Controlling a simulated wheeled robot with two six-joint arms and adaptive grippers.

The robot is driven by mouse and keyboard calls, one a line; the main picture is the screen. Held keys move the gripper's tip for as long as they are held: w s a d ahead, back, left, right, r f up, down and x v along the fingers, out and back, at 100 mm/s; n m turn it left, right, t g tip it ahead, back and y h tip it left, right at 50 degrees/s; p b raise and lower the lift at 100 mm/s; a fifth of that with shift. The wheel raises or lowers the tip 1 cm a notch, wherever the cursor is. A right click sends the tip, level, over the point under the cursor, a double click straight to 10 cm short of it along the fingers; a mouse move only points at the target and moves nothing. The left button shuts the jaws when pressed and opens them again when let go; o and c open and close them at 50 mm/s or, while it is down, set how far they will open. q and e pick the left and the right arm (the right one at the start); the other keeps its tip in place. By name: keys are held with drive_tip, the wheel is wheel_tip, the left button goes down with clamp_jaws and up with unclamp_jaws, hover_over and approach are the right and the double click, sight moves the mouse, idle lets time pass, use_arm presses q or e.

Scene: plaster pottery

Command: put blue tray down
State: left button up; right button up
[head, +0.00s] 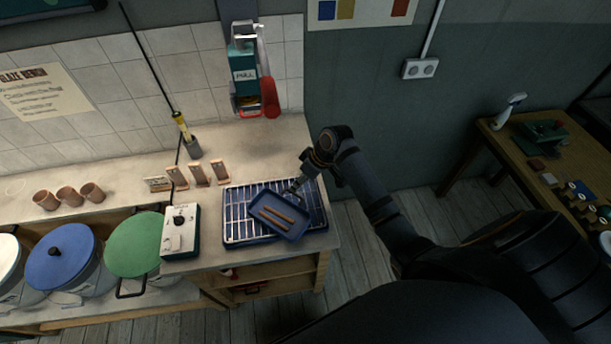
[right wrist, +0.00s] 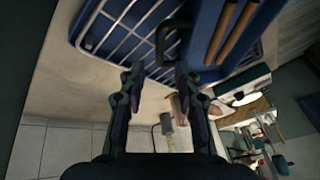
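The blue tray (head: 265,227) holds two brown sticks and lies over the front right part of a wire rack in a dark blue frame (head: 235,212). It sits at an angle to the rack, and I cannot tell whether it is fully flat on the wires. In the right wrist view, the blue tray (right wrist: 205,28) shows at the top, with a dark handle towards me. My right gripper (head: 295,187) is at the tray's back edge. Its fingers (right wrist: 156,76) are spread apart with nothing between them, just short of the handle. My left gripper is not in view.
A white control box (head: 181,230) stands left of the rack. Several small tile stands (head: 199,175) and a holder with a yellow-handled tool (head: 192,147) are behind. Lidded buckets (head: 62,256) stand at left. The counter's back right (head: 285,140) is clear.

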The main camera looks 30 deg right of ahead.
drive_tip(key=v, duration=0.7)
drive_tip(key=shift+b, duration=0.45)
drive_tip(key=shift+d, duration=0.1)
